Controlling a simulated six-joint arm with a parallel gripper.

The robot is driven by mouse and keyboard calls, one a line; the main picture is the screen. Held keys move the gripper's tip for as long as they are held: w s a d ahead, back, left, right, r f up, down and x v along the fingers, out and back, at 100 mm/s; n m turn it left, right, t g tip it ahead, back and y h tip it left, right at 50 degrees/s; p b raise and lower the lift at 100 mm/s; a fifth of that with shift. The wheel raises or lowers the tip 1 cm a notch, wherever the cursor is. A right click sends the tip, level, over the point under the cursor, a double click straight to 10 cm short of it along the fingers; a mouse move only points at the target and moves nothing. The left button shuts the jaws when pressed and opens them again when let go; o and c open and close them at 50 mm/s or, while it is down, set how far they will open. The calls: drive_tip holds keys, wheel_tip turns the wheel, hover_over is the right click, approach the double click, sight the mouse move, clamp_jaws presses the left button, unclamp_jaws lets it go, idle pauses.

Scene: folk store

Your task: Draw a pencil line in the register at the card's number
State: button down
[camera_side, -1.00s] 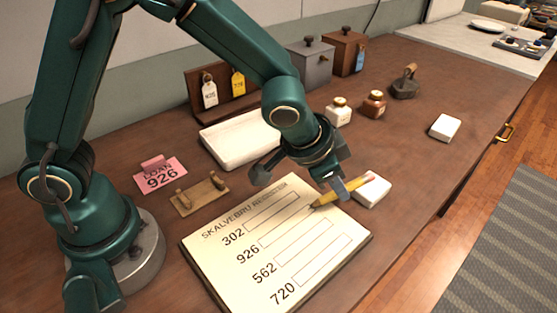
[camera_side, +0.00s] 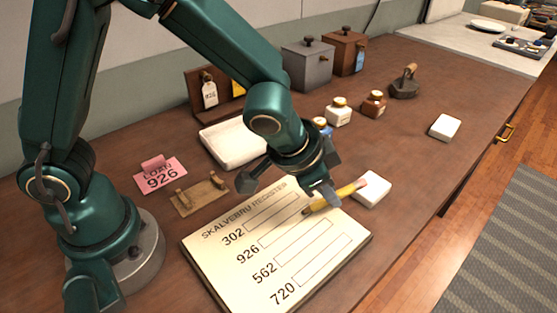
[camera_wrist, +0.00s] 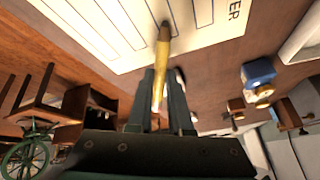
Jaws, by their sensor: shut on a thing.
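The pink loan card (camera_side: 160,175) reads 926 and stands at the left, beyond the wooden pencil rest (camera_side: 200,195). The open register (camera_side: 215,265) lies flat, with rows 302, 926, 562 and 720, each with a box. My gripper (camera_side: 328,196) is shut on a yellow pencil (camera_side: 345,190), held slanted over the page. Its tip is at the right part of the 926 box; I cannot tell whether it touches. In the wrist view the pencil (camera_wrist: 162,50) points onto the register (camera_wrist: 120,55) between my gripper's fingers (camera_wrist: 160,88). I see no clear pencil mark.
A white block (camera_side: 371,190) lies by the register's right corner, close behind the pencil. A white tray (camera_side: 235,140), small jars (camera_side: 338,112) and a tag rack (camera_side: 194,86) stand farther back. Another white block (camera_side: 445,127) lies right.

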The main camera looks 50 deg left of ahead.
drive_tip(key=shift+s, duration=0.15)
drive_tip(key=shift+s+f, duration=0.1)
drive_tip(key=shift+s, duration=0.35)
drive_tip(key=shift+s, duration=0.25)
drive_tip(key=shift+s, duration=0.4)
drive_tip(key=shift+s, duration=0.1)
drive_tip(key=shift+s, duration=0.45)
drive_tip(key=shift+s, duration=0.15)
drive_tip(key=shift+s, duration=0.35)
